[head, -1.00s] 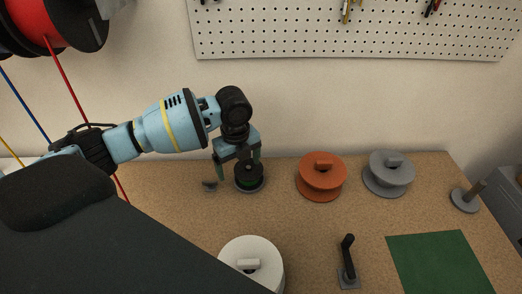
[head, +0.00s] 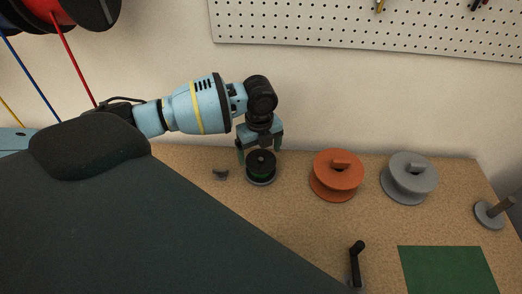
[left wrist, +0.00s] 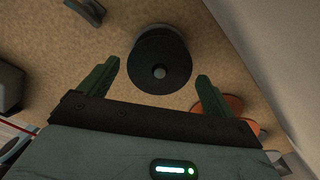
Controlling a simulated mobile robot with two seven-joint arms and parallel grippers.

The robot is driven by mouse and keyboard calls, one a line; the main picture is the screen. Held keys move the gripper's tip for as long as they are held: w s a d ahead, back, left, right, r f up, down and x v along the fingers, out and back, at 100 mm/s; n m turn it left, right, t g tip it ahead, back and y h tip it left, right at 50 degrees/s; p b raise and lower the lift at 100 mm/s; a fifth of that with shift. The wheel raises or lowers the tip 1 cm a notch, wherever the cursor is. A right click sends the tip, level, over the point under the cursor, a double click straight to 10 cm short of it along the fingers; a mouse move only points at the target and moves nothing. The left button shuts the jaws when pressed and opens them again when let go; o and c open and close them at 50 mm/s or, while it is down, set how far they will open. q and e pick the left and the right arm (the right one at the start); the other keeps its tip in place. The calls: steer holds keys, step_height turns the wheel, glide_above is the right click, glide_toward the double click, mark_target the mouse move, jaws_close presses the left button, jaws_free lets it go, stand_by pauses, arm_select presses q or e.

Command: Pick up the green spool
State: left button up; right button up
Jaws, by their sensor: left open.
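The green spool (head: 261,168) stands on the cork-coloured bench near the wall. My left gripper (head: 260,147) is open and empty, just behind and above the spool in the head view. Its two green fingers (left wrist: 158,70) are wide apart in the left wrist view. My right gripper is not in view.
An orange spool (head: 337,175) and a grey spool (head: 409,178) stand to the right. A small grey piece (head: 220,174) lies left of the green spool. A black crank handle (head: 356,264), green mat (head: 446,270) and peg stand (head: 492,212) are further right. The pegboard (head: 300,30) hangs behind.

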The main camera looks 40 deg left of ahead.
mark_target(261, 159)
arm_select(q)
steer(key=f, duration=0.5)
steer(key=shift+s+d, duration=0.1)
steer(key=shift+d, duration=0.2)
steer(key=shift+r, duration=0.1)
steer(key=shift+c, duration=0.4)
steer(key=c, duration=1.1)
step_height(261, 159, up, 10)
steer(key=shift+r+p, duration=0.1)
steer(key=shift+p, duration=0.2)
steer(key=shift+c, duration=0.2)
